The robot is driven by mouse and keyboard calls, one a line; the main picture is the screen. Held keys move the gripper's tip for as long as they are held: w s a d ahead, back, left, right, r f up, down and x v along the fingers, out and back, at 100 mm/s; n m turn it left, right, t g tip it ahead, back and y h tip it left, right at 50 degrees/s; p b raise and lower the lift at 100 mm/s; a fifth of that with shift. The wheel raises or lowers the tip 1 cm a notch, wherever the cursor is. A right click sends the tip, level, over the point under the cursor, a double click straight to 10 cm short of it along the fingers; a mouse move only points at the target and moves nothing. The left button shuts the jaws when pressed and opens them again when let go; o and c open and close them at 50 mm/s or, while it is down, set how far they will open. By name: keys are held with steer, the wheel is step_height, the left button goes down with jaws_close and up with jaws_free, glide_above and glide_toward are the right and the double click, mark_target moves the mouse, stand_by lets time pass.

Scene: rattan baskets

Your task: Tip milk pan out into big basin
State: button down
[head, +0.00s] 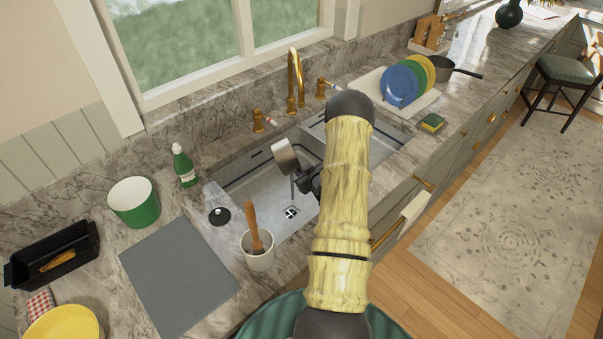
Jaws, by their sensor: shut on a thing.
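My gripper (307,182) is above the sink, partly hidden behind my arm. It is shut on a small pale metal vessel, seemingly the milk pan (285,156), at the vessel's right side. The pan is tilted over the big basin (245,185), the larger left bowl of the steel sink. The basin has a drain at its bottom. The pan's inside and any contents cannot be made out. No spilled contents are distinguishable in the basin.
A brass faucet (292,80) rises behind the sink. A crock with a wooden-handled tool (258,250) and a black stopper (219,215) stand near the basin's left-front edge. A green bottle (184,166) is at left. Plates (400,86) and a dark saucepan (430,72) are at right.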

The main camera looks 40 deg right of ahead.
steer(key=shift+w+r+n+g+h+p, duration=0.1)
steer(key=shift+r+n+g+h+p, duration=0.2)
steer(key=shift+r+n+h, duration=0.25)
steer(key=shift+w+a+r+n+g+h+p, duration=0.15)
steer(key=shift+r+n+h+p, duration=0.25)
steer(key=shift+n+h, duration=0.25)
steer(key=shift+r+n+g+h+p, duration=0.15)
steer(key=shift+r+n+h+p, duration=0.15)
steer(key=shift+n+h, duration=0.3)
steer(key=shift+r+n+h, duration=0.1)
steer(key=shift+n+h, duration=0.2)
steer(key=shift+h, duration=0.4)
steer(key=r+n+h+b, duration=0.1)
steer(key=n+h+b, duration=0.1)
steer(key=r+n+h+b, duration=0.1)
steer(key=r+n+b, duration=0.1)
steer(key=b, duration=0.1)
steer(key=shift+a+r+n+h, duration=0.1)
steer(key=shift+a+n+h, duration=0.2)
steer(key=shift+a+h, duration=0.1)
steer(key=shift+d, duration=0.1)
